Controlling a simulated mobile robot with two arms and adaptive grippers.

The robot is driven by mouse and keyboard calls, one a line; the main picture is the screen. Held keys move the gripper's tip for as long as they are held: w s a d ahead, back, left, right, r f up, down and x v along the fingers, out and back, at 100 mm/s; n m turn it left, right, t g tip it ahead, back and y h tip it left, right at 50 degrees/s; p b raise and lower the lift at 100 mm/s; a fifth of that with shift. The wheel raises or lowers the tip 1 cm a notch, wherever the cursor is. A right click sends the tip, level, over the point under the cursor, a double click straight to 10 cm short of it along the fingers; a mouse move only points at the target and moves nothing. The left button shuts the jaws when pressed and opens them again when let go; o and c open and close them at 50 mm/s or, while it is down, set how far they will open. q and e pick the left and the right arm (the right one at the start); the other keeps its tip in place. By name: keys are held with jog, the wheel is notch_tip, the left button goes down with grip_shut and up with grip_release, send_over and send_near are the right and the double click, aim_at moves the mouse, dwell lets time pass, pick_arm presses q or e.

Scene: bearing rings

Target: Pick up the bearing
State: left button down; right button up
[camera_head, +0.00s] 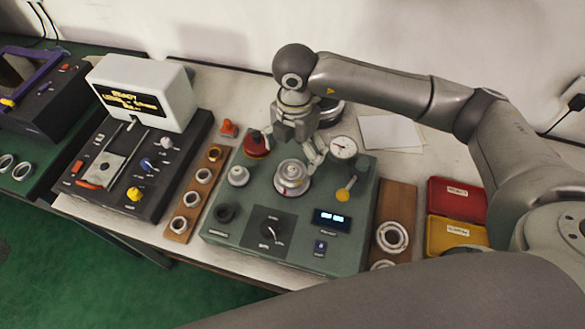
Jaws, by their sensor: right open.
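Several metallic bearing rings stand in view. Some small ones (191,198) sit in a row on a narrow wooden strip left of the green machine (225,248). A larger bearing ring (392,237) lies on a wooden board (398,200) to the right, with part of another at the frame's lower edge of that board. A round silver part (292,174) sits on top of the green machine; I cannot tell whether it is a bearing. My right gripper (291,150) is open, pointing down above and just behind this silver part, its fingers spread. My left gripper is not in view.
A dark console with a white display (145,92) stands left. Red and yellow boxes (456,199) stand right. White paper (391,132) lies behind.

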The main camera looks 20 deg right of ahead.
aim_at(293, 168)
jog(key=shift+f, duration=0.75)
notch_tip(293, 168, down, 4)
jog(key=p, duration=0.2)
jog(key=shift+a+p, duration=0.15)
jog(key=shift+p, duration=0.15)
jog(key=shift+f, duration=0.65)
jog(key=shift+w, duration=0.1)
jog(key=c, duration=1.4)
